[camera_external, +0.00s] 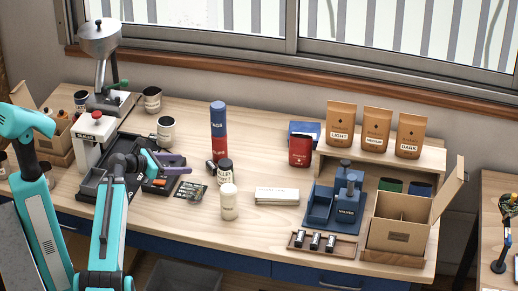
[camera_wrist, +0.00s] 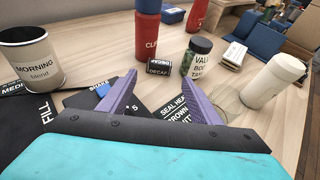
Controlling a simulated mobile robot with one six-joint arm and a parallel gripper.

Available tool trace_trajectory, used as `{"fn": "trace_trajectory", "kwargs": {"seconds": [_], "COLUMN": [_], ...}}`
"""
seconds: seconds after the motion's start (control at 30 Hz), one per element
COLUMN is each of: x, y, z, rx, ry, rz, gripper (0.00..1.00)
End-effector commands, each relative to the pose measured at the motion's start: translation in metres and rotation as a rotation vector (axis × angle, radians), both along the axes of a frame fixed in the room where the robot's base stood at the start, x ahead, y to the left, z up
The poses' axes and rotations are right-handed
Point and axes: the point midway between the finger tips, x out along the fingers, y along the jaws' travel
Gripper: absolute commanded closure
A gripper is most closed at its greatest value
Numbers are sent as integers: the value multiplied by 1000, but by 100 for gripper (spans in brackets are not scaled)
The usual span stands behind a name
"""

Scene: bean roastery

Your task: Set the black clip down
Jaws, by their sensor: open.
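My gripper (camera_external: 180,165) is open, its two purple fingers spread above the left part of the bench. In the wrist view the fingers of my gripper (camera_wrist: 162,96) have no object visible between their tips. Beneath and between them are a dark printed card (camera_wrist: 172,114) and bare wood. The card also shows in the external view (camera_external: 190,191), just right of the black tray. I cannot pick out the black clip in either view; my gripper and arm hide part of the black tray (camera_external: 128,146).
A small dark DECAP container (camera_wrist: 158,68) lies beyond the fingers, beside a dark jar (camera_wrist: 196,56) and a red canister (camera_wrist: 147,36). A white canister (camera_external: 229,202) stands right of the card. A MORNING mug (camera_wrist: 31,60) is at left. Bare wood lies around (camera_external: 270,165).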

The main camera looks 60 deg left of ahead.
Motion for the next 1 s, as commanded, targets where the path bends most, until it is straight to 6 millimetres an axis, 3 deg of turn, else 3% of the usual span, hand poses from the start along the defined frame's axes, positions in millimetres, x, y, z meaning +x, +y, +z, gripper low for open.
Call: {"fn": "trace_trajectory", "kwargs": {"seconds": [0.3,1.0], "x": [-14,-6], "y": [1,1], "z": [4,7], "rx": [2,-2], "ry": [0,-1], "rz": [-1,-2], "gripper": [42,42]}}
